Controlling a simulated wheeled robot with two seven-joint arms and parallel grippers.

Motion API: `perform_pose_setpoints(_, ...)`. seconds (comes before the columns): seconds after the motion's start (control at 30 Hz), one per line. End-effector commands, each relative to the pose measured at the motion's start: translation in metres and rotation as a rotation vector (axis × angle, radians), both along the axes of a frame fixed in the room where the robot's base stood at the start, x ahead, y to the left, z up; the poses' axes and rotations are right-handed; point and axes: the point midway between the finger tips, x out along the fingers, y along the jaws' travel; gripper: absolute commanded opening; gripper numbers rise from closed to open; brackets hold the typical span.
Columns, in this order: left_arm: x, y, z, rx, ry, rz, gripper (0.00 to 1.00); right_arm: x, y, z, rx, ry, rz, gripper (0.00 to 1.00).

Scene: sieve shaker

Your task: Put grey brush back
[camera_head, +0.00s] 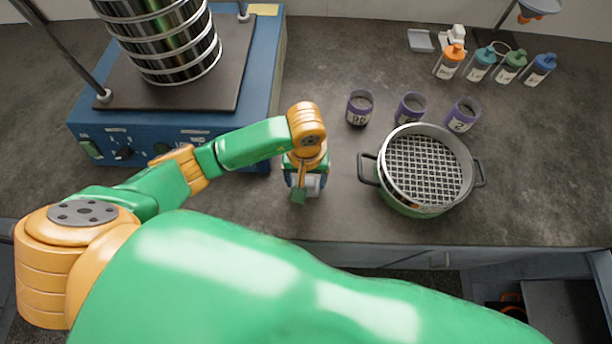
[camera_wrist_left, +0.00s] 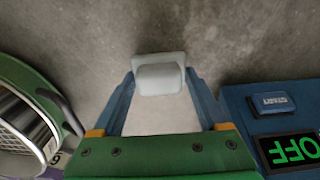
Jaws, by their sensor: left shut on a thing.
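My left gripper (camera_head: 308,182) is over the open counter, between the blue shaker base and the green-sided pot. In the left wrist view its two blue fingers (camera_wrist_left: 162,95) are shut on a light grey block-like thing (camera_wrist_left: 160,78), which I take for the grey brush. My right gripper is not in view.
The shaker's blue base (camera_head: 190,145) carries a stack of sieves (camera_head: 168,45). A pot with a mesh sieve (camera_head: 424,172) and several purple-banded jars (camera_head: 360,107) stand to the right. Bottles (camera_head: 480,64), a flat grey piece (camera_head: 420,41) and a white object (camera_head: 456,34) are behind.

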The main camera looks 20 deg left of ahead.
Motion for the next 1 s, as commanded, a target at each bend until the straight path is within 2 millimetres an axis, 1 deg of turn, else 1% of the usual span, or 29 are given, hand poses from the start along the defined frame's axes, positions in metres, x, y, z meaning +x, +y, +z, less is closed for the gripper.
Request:
perform_pose_setpoints(0.17,0.0,0.0,-0.005,-0.001,0.0,0.0,0.16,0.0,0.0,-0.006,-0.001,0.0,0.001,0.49)
perform_pose_setpoints(0.2,0.0,0.0,-0.003,-0.001,0.0,0.0,0.85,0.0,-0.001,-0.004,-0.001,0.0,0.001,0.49)
perform_pose_setpoints(0.27,0.0,0.0,-0.003,-0.001,0.0,0.001,1.0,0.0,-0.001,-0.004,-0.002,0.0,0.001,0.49)
perform_pose_setpoints(0.47,0.0,-0.001,-0.002,-0.001,0.0,0.001,1.0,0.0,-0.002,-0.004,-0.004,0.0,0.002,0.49)
perform_pose_setpoints(0.57,0.0,-0.001,0.004,-0.001,0.001,0.001,1.0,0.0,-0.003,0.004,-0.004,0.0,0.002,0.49)
perform_pose_setpoints(0.63,0.002,-0.001,0.011,-0.003,-0.005,0.0,1.0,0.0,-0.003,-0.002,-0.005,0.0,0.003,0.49)
perform_pose_setpoints(0.77,0.002,-0.001,0.042,-0.003,-0.009,-0.002,1.0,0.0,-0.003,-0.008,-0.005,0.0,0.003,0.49)
perform_pose_setpoints(0.8,0.002,-0.001,0.053,-0.001,-0.011,-0.003,1.0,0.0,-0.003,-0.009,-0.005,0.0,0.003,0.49)
perform_pose_setpoints(0.9,0.001,0.0,0.082,0.001,-0.009,-0.001,1.0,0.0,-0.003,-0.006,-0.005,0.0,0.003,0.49)
perform_pose_setpoints(1.0,0.0,0.0,0.103,0.002,-0.006,0.0,1.0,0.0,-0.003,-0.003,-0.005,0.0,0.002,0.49)
